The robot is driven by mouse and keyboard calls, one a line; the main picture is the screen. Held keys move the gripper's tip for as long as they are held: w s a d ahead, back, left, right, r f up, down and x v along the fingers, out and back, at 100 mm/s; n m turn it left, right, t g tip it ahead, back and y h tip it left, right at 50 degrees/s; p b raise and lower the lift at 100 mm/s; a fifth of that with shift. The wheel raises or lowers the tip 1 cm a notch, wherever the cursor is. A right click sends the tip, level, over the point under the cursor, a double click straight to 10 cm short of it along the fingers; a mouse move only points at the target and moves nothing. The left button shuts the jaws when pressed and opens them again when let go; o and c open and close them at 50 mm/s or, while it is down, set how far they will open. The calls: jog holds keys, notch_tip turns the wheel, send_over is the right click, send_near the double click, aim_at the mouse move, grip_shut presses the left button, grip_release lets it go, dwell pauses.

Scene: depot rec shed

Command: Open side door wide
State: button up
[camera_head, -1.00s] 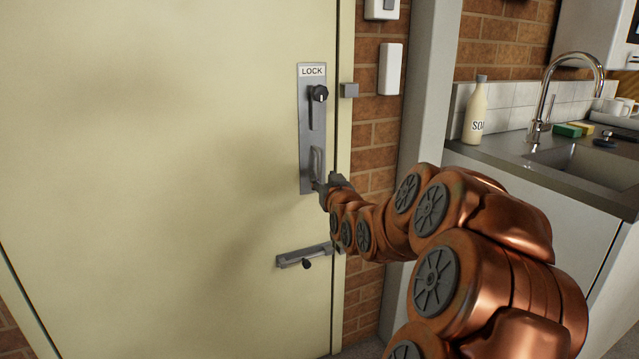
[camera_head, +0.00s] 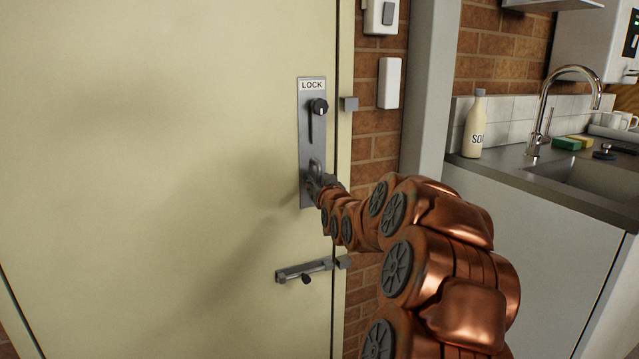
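The cream side door (camera_head: 170,150) fills the left of the view and looks closed against its frame. A grey plate (camera_head: 305,165) marked LOCK is near its right edge, with a dark turn knob (camera_head: 319,106) at the top. A grey pull handle (camera_head: 316,166) sits low on the plate. My gripper (camera_head: 316,187) is at the lower part of this handle and hides some of it. Whether its fingers are open or closed on the handle cannot be seen. A slide bolt (camera_head: 302,271) with a dark knob is lower on the door, beside a small keeper (camera_head: 343,262).
White switch boxes (camera_head: 389,83) are on the brick wall. At right, a counter has a soap bottle (camera_head: 474,124), a tap (camera_head: 543,110) and a sink (camera_head: 590,178). The space before the door's left part looks clear.

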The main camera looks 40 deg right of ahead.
grip_shut()
dwell(0.3)
dwell(0.5)
